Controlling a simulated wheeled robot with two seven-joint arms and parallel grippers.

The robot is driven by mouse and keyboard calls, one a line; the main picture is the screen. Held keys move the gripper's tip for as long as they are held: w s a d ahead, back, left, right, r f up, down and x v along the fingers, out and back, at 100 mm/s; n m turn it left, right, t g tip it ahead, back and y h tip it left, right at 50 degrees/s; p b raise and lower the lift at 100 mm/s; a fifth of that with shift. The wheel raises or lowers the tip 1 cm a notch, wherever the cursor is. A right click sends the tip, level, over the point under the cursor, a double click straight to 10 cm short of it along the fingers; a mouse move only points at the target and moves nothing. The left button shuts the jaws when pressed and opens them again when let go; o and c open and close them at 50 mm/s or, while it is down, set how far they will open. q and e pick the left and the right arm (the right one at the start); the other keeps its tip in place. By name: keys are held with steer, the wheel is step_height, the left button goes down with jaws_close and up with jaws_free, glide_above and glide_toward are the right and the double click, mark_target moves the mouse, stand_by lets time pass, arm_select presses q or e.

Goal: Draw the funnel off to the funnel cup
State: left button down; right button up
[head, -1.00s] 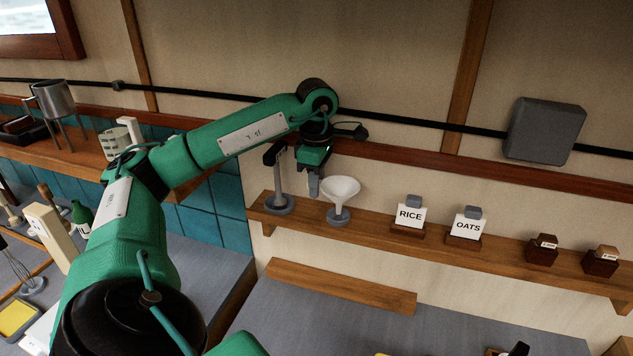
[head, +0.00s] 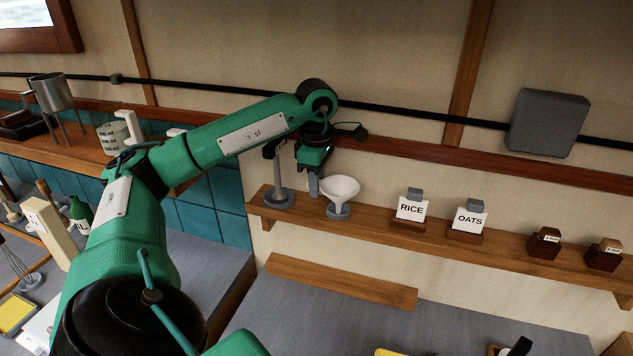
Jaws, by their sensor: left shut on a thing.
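The white funnel (head: 341,187) is upright, wide mouth up, at the grey funnel cup (head: 338,211) on the wall shelf. Its lower end meets or enters the cup; the exact seating is too small to tell. My left gripper (head: 314,184) points down just left of the funnel, with its fingers at the rim. It is shut on the funnel, though the contact is small in view. A grey stand (head: 281,195) with a round base is on the shelf to the left, its top partly hidden by my left arm. My right gripper is not in view.
The wooden shelf (head: 375,222) also carries a RICE card (head: 411,209), an OATS card (head: 469,219) and two small dark boxes to the right. A grey box (head: 548,123) is on the wall above. The shelf between funnel and RICE card is clear.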

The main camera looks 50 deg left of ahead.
arm_select(q)
steer(key=shift+f, duration=0.1)
steer(key=c, duration=1.2)
jaws_free()
steer(key=shift+r+p, duration=4.1)
steer(key=shift+r, duration=4.8)
